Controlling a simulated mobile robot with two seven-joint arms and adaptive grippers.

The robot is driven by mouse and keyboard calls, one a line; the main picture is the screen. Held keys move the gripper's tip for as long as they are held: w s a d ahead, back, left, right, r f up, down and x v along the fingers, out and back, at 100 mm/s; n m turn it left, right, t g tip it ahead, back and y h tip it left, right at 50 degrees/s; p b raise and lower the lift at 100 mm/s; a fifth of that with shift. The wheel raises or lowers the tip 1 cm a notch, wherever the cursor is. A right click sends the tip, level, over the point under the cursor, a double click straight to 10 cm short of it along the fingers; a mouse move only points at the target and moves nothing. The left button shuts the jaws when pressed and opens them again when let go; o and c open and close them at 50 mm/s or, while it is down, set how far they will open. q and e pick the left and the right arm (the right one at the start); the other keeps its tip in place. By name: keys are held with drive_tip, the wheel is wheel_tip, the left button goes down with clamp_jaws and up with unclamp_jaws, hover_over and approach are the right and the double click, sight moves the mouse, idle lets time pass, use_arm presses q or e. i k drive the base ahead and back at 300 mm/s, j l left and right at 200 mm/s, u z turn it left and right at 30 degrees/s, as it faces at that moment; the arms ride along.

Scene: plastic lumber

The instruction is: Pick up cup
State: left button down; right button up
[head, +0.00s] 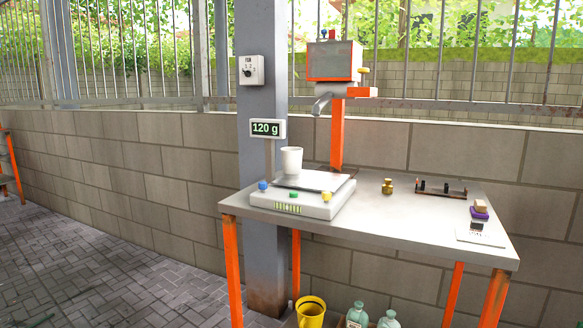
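A white cup (291,160) stands upright toward the back left of the weighing scale (300,200). The scale sits at the left end of a grey table (400,222) with orange legs. Its display (267,128) on a post reads 120 g. Neither of my grippers shows in the head view.
An orange dispenser (334,62) on an orange post stands behind the scale, its spout just right of the cup and above it. A brass weight (388,186), a dark rack (441,188) and small items lie on the right side. A yellow bucket (311,312) and bottles sit below.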

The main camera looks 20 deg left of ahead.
sight(292, 158)
drive_tip(key=k+z, duration=0.15)
drive_tip(key=z, duration=1.15)
drive_tip(key=k+j+z, duration=0.1)
drive_tip(key=j+z, duration=0.2)
drive_tip(key=j, duration=0.15)
drive_tip(key=k+j+z, duration=0.25)
drive_tip(key=j, duration=0.15)
drive_tip(key=k+j, duration=0.1)
drive_tip(key=j, duration=0.3)
drive_tip(key=k+j, duration=0.15)
drive_tip(key=j, duration=0.25)
drive_tip(key=k+j, duration=0.1)
drive_tip(key=j, duration=0.35)
drive_tip(key=k+j, duration=0.15)
drive_tip(key=j, duration=0.25)
drive_tip(key=k+j, duration=0.1)
drive_tip(key=j, duration=0.3)
drive_tip(key=k+j, duration=0.1)
drive_tip(key=j, duration=0.3)
drive_tip(key=k+j, duration=0.15)
drive_tip(key=j, duration=0.25)
drive_tip(key=k+j, duration=0.1)
drive_tip(key=j, duration=0.3)
